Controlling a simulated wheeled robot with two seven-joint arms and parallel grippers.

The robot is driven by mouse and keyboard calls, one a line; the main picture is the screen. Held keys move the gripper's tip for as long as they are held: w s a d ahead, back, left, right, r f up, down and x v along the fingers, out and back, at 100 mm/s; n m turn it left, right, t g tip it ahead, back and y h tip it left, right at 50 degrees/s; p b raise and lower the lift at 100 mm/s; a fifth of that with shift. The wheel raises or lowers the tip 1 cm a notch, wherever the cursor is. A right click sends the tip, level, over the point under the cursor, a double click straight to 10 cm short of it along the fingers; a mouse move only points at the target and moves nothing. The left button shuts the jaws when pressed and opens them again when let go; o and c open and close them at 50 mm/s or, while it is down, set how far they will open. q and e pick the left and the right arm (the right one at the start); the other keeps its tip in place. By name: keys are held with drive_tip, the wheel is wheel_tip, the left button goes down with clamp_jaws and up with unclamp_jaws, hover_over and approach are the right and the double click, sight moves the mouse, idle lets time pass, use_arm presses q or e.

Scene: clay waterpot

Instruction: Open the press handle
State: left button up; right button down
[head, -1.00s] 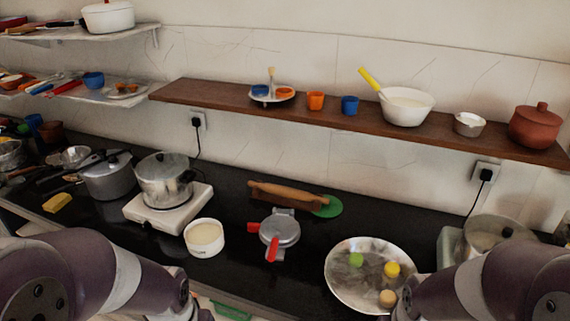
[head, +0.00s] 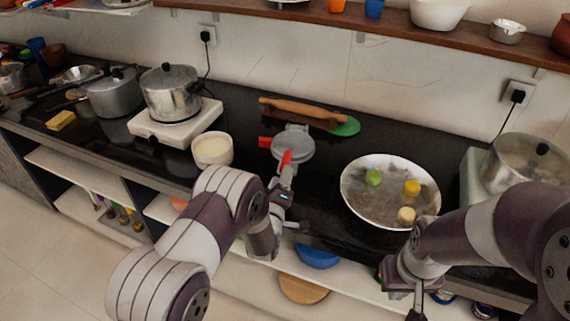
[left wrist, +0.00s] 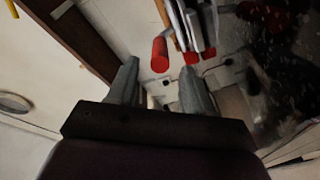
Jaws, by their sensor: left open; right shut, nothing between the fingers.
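The round metal press (head: 294,145) lies on the black counter in the head view. One red handle (head: 265,142) points left and another red handle (head: 286,159) points toward me. My left gripper (head: 287,183) is just in front of the near handle, and its fingertips are hard to make out there. In the left wrist view my left gripper (left wrist: 162,84) is open and empty. Red handle ends (left wrist: 160,56) show beyond its fingertips, not between them. My right gripper (head: 408,285) is shut and empty in front of the counter, below the wide metal bowl.
A white pot (head: 212,150) stands left of the press. A rolling pin (head: 305,112) and green disc (head: 346,127) lie behind it. The wide metal bowl (head: 365,213) with coloured pieces is to the right. Open shelves (head: 190,214) run below the counter edge.

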sight(285, 162)
use_arm(q)
drive_tip(key=w, duration=0.7)
drive_tip(key=shift+d, duration=0.35)
clamp_jaws()
drive_tip(key=shift+r+p, duration=0.65)
drive_tip(key=w+r+g+p, duration=0.1)
drive_tip(key=r+p, duration=0.1)
drive_tip(key=r+g+p, duration=0.2)
drive_tip(key=r, duration=0.1)
drive_tip(key=w+r+g+p, duration=0.1)
drive_tip(key=r+p, duration=0.1)
drive_tip(key=shift+w+d+r+p, duration=0.1)
drive_tip(key=shift+w+r+p, duration=0.2)
drive_tip(key=shift+w+p, duration=0.1)
drive_tip(key=w+r+g+p, duration=0.1)
drive_tip(key=p, duration=0.3)
drive_tip(key=w+r+g+p, duration=0.2)
drive_tip(key=p, duration=0.3)
drive_tip(key=shift+d+y, duration=0.2)
drive_tip(key=shift+y, duration=0.1)
